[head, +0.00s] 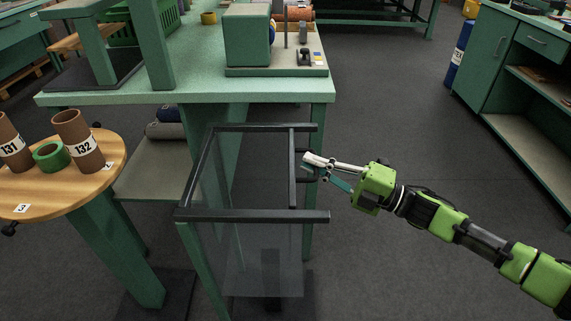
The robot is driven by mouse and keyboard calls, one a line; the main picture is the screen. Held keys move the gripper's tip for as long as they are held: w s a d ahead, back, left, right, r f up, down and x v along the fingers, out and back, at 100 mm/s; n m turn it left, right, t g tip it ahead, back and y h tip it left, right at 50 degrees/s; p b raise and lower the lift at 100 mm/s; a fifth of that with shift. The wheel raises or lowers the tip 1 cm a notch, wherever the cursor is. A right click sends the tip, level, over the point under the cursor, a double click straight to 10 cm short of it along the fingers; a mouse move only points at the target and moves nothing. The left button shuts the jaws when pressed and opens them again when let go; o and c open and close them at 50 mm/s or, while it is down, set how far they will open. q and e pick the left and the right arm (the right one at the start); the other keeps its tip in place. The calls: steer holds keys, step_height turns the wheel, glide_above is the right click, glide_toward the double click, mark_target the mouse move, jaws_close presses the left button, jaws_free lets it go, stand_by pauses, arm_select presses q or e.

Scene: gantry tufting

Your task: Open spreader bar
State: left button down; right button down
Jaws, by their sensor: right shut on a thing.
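A dark rectangular frame, which I take to be the spreader bar (252,216), stands out in front of the green table, with a clear panel hanging below it. Its far rail, near rail and slim right-hand bar show. My right gripper (309,165) reaches in from the right and is shut at the small dark handle by the slim right-hand bar. The fingers cover most of the handle, so the exact grip is hard to see. My left gripper is not in view.
The green table (190,98) behind carries a green machine (247,35). A green cabinet (497,45) stands at the right. Floor between is free.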

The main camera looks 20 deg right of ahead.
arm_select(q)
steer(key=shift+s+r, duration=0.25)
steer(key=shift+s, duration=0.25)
arm_select(e)
steer(key=shift+s+d, duration=0.2)
steer(key=shift+d, duration=0.45)
steer(key=shift+s+d, duration=0.15)
steer(key=shift+d, duration=0.45)
steer(key=c, duration=2.2)
jaws_free()
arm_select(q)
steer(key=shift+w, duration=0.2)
arm_select(e)
steer(key=shift+o, duration=0.2)
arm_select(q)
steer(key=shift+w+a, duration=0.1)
arm_select(e)
steer(key=shift+d, duration=0.1)
steer(key=v, duration=1.2)
